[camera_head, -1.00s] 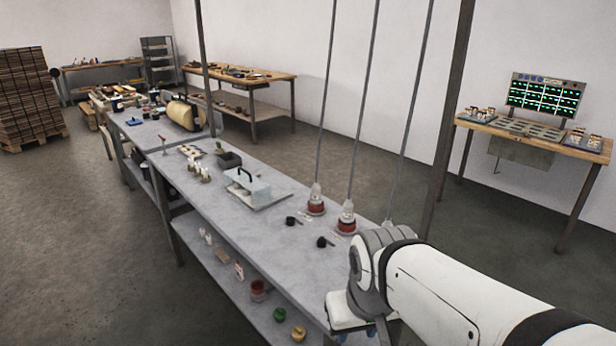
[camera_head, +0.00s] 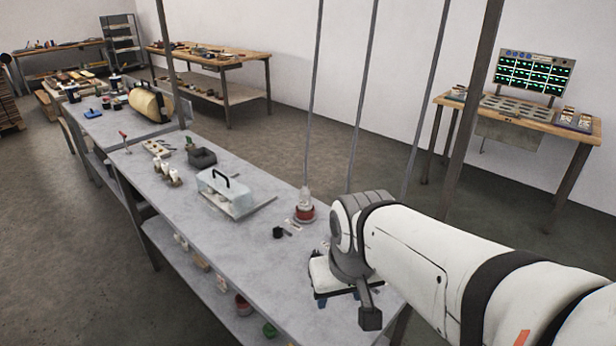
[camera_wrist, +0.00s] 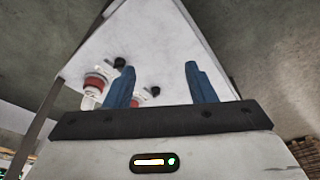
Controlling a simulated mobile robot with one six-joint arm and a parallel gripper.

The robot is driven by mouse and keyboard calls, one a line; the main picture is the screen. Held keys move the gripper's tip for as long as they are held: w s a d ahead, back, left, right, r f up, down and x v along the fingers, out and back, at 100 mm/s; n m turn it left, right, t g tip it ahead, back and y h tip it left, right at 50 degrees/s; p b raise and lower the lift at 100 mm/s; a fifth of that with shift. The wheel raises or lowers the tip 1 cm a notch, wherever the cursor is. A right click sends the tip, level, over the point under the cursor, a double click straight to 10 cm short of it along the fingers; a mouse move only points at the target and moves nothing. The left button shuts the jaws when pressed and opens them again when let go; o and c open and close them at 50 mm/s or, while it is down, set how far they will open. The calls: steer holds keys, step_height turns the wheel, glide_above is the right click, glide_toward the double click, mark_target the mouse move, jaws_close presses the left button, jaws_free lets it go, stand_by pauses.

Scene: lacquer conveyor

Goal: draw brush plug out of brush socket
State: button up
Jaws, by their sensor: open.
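My gripper (camera_head: 338,297) is above the front right part of the grey bench; its blue fingers stand apart with nothing between them in the wrist view (camera_wrist: 160,68). A red-based fixture with a clear top (camera_head: 305,207) stands on the bench, left of my gripper. In the wrist view this kind of fixture (camera_wrist: 97,88) shows left of the fingers, and a second one (camera_wrist: 138,99) is partly behind the left finger. A small black piece (camera_head: 278,232) lies beside the red-based fixture. I cannot make out which piece is the brush plug or its socket.
A clear box with a black handle (camera_head: 228,192) and a dark open bin (camera_head: 202,158) stand further along the bench (camera_head: 225,235). Thin rods rise beside its back edge. A thick post (camera_head: 468,120) stands behind my arm. A wooden table with a screen (camera_head: 537,75) is at the right.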

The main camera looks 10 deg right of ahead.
steer(key=shift+o, duration=0.8)
steer(key=w+d+r+p, duration=0.1)
steer(key=w+d, duration=0.2)
steer(key=w, duration=0.6)
steer(key=shift+w+r+m, duration=0.35)
steer(key=shift+m, duration=0.05)
steer(key=w+d+f+m+t+h+p, duration=0.15)
steer(key=w+d+f, duration=0.3)
steer(key=w, duration=0.65)
steer(key=w+d+f+y+p, duration=0.1)
steer(key=w+d+f+p, duration=0.15)
steer(key=w+d, duration=0.65)
steer(key=shift+h, duration=0.25)
steer(key=shift+w+a+f+p, duration=0.15)
steer(key=shift+w+a+f, duration=0.25)
steer(key=shift+w+f, duration=0.75)
steer(key=shift+w+a+f+p, duration=0.15)
steer(key=shift+w+a+f, duration=0.45)
steer(key=shift+f, duration=0.9)
steer(key=shift+w+a+f+p, duration=0.15)
steer(key=shift+w+a+f, duration=0.1)
steer(key=shift+w+f, duration=0.95)
steer(key=shift+s+f, duration=0.1)
steer(key=shift+s, duration=0.1)
steer(key=shift+c, duration=0.5)
steer(key=c, duration=1)
steer(key=o, duration=0.4)
steer(key=c, duration=0.4)
steer(key=shift+c, duration=0.3)
